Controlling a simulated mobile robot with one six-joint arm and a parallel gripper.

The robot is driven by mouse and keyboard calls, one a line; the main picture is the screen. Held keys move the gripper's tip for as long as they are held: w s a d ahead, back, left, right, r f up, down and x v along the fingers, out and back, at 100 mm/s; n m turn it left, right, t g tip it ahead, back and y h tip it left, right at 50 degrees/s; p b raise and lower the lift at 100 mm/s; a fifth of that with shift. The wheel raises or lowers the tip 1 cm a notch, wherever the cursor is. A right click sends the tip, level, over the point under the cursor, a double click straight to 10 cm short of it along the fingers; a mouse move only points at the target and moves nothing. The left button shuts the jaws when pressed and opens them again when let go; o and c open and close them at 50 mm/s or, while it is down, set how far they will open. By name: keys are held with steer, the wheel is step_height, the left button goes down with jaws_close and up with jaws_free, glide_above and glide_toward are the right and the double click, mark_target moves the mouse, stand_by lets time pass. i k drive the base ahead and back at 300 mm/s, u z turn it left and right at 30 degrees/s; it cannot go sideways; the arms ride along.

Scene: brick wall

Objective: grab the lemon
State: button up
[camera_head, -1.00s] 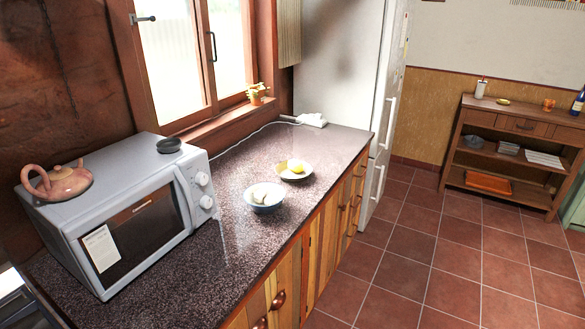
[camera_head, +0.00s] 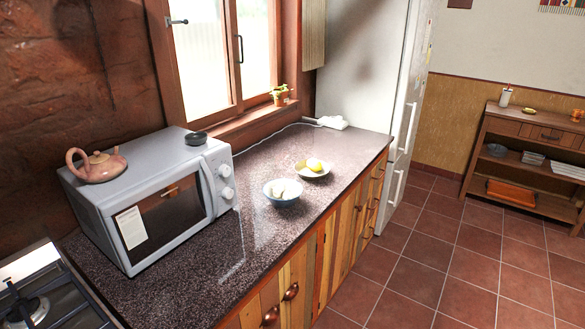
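The yellow lemon (camera_head: 314,164) lies in a shallow pale dish (camera_head: 304,174) on the dark speckled counter (camera_head: 225,258), towards its far end. A blue bowl (camera_head: 283,200) with whitish things in it stands just in front of the dish, nearer to me. My gripper does not show in the head view.
A microwave (camera_head: 172,222) stands on the counter at the left, with a teapot (camera_head: 97,166) and a small dark dish (camera_head: 196,139) on top. A stove (camera_head: 38,304) is at the lower left. A fridge (camera_head: 375,60) stands beyond the counter. The tiled floor (camera_head: 440,262) at the right is clear.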

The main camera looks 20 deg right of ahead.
mark_target(313, 165)
steer(key=z, duration=1.15)
steer(key=k, duration=0.1)
steer(key=u, duration=2.6)
steer(key=k, duration=0.25)
steer(key=u, duration=2.25)
steer(key=k, duration=1.05)
steer(key=u, duration=0.05)
